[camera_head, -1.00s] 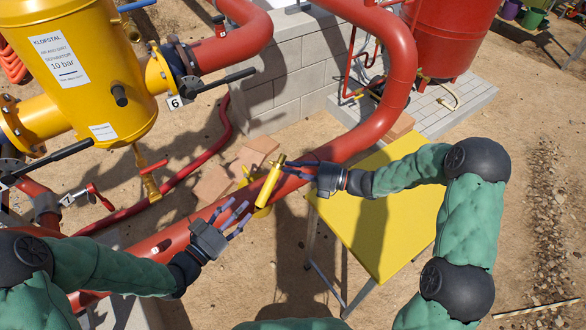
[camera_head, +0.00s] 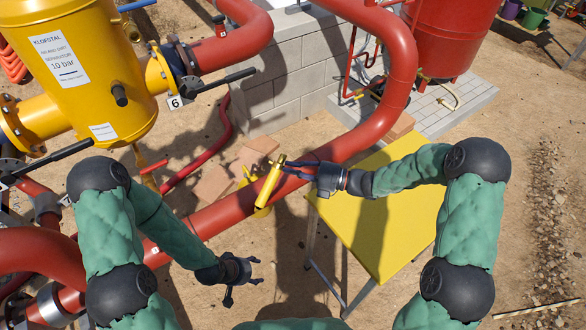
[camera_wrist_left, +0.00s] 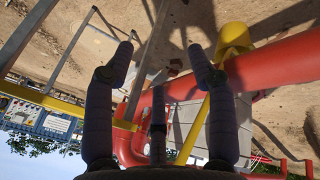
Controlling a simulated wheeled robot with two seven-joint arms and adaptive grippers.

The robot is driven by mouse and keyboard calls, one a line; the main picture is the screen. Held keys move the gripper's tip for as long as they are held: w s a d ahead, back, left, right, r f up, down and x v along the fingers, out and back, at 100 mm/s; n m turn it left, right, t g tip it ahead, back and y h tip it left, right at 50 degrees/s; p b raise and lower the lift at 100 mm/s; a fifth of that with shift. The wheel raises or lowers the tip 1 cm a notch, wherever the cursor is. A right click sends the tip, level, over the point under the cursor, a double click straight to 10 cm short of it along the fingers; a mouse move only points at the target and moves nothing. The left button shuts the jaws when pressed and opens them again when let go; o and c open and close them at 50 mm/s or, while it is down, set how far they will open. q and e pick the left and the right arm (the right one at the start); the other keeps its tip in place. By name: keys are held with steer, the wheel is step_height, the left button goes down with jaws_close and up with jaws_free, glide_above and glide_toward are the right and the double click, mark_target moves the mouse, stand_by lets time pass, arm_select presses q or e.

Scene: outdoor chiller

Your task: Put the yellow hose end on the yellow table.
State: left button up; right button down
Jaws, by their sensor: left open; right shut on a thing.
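The yellow hose end (camera_head: 269,187) is a slim yellow cylinder, tilted, above the thick red pipe. My right gripper (camera_head: 290,168) is shut on its upper part, left of the table. The yellow table (camera_head: 385,220) stands right of the red pipe, its visible top bare, partly covered by my right arm. My left gripper (camera_head: 245,283) is open and empty, lower left of the table and apart from the hose end. In the left wrist view its spread fingers (camera_wrist_left: 160,62) have nothing between them.
The thick red pipe (camera_head: 210,220) runs diagonally between my left arm and the table. A yellow tank (camera_head: 80,65) with valves stands at upper left, a grey block wall (camera_head: 290,85) behind. Sandy ground lies open below the pipe.

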arm_select(q)
steer(key=s+d+f+n+g, duration=0.1)
steer(key=s+f+g, duration=0.1)
steer(key=s, duration=0.3)
steer(key=shift+s+d+f+g, duration=0.15)
steer(key=shift+d+f+g, duration=0.15)
steer(key=shift+f, duration=0.15)
